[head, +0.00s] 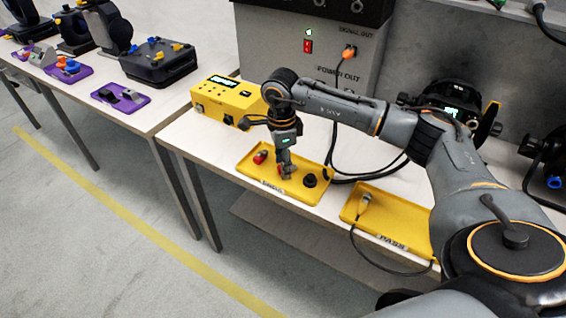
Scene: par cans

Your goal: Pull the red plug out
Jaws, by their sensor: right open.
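A small red plug-like piece (260,157) is at the left of a yellow tray (302,191) on the white table. More red shows at the fingertips of my right gripper (284,171), low over the middle of this tray. That red may be a second piece or part of the fingers; I cannot tell. The gripper points down and is open. It is to the right of the first red piece, apart from it. A black round piece (310,181) is at its right. An orange-red plug (348,53) sits in the grey cabinet's upper socket. My left gripper is out of view.
A yellow box with a display (222,96) stands left of the tray. A second yellow tray (402,212) holds a connector (364,202) with a black cable. Black cables lie behind the trays. The grey cabinet (290,70) backs the table. Purple trays (121,97) lie on the left table.

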